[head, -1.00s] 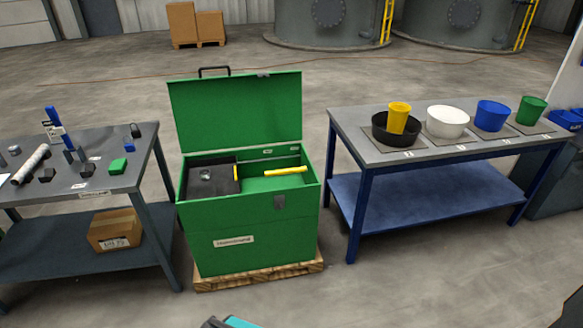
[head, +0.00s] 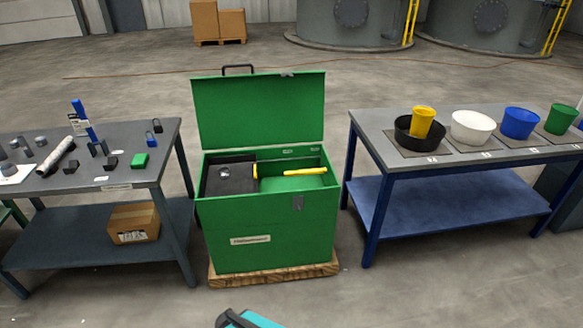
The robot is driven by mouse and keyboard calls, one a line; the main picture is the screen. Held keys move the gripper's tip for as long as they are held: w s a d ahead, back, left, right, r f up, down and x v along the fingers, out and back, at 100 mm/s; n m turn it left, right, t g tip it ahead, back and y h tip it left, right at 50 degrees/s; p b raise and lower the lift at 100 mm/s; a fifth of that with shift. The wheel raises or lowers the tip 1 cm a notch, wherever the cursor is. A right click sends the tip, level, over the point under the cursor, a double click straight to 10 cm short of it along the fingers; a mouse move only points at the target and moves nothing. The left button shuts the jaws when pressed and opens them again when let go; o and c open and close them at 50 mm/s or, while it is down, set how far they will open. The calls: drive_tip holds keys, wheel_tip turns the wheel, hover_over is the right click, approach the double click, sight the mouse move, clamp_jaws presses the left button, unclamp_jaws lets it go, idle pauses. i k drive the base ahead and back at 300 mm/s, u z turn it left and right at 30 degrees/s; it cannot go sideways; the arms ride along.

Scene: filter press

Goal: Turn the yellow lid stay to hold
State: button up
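The green chest (head: 266,237) stands in the middle of the head view with its green lid (head: 258,112) raised, leaning slightly back. A yellow bar (head: 307,171), which looks like the lid stay, lies roughly level in the right part of the chest opening, well below the lid's top edge. A small yellow piece (head: 255,171) shows beside the black compartment (head: 224,176) at the left inside. Whether the bar touches the lid cannot be told. A teal and black part of my own body shows at the bottom edge. My gripper is not in view.
A grey-topped bench (head: 80,191) with small tools stands left of the chest. A blue-framed table (head: 390,150) with bowls and cups stands to the right. The chest sits on a wooden pallet (head: 275,274). The floor in front is clear.

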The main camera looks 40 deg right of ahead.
sight(323, 170)
drive_tip(key=i, duration=0.95)
drive_tip(key=z, duration=0.05)
